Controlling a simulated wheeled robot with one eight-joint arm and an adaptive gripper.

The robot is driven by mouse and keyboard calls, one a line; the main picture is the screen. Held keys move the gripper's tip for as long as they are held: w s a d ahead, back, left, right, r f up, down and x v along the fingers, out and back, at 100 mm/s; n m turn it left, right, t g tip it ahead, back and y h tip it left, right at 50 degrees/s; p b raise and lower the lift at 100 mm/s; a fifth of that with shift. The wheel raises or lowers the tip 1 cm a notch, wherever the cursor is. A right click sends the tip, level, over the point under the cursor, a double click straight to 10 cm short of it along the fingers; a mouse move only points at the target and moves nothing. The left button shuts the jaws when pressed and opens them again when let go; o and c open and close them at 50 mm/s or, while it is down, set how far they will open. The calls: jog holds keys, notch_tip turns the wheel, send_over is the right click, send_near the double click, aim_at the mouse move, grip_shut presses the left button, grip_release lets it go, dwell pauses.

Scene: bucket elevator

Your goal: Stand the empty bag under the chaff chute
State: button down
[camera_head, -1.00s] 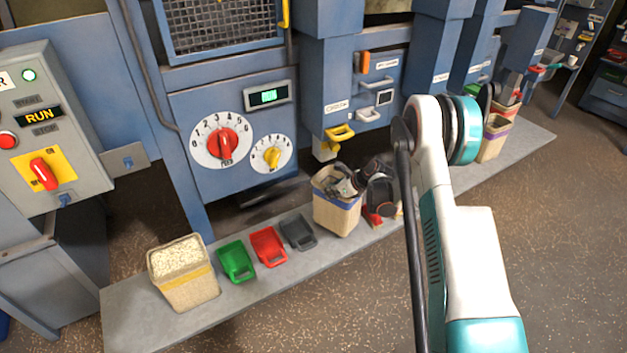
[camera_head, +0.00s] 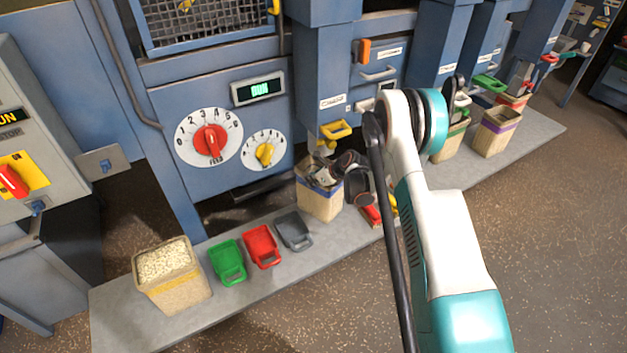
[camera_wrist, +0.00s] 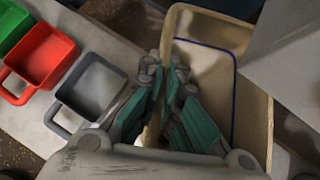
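The empty bag (camera_head: 318,203) is tan with a blue-violet band and stands upright at the platform's back edge, below a spout with a yellow handle (camera_head: 336,129). Whether its base touches the platform I cannot tell. The wrist view looks into the open bag (camera_wrist: 215,60), whose inside is bare with a blue line. My gripper (camera_wrist: 166,72) has its fingers close together on either side of the bag's left wall, gripping the rim. In the head view my gripper (camera_head: 328,172) covers part of the bag's mouth. The spout's label is too small to read.
A full bag (camera_head: 172,285) stands at the left end of the platform (camera_head: 262,298). Green (camera_head: 228,262), red (camera_head: 262,246) and grey (camera_head: 294,231) scoops lie between it and the held bag. Green-banded (camera_head: 450,138) and purple-banded (camera_head: 496,133) bags stand to the right.

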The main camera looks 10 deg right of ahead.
jog(key=shift+a+r, duration=0.1)
jog(key=shift+r, duration=0.05)
jog(key=shift+f, duration=0.2)
jog(key=c, duration=1.8)
grip_release()
jog(key=shift+r, duration=0.1)
jog(key=p+v, duration=0.3)
jog(key=v, duration=0.4)
jog(key=shift+s+r, duration=0.15)
jog(key=shift+r, duration=0.05)
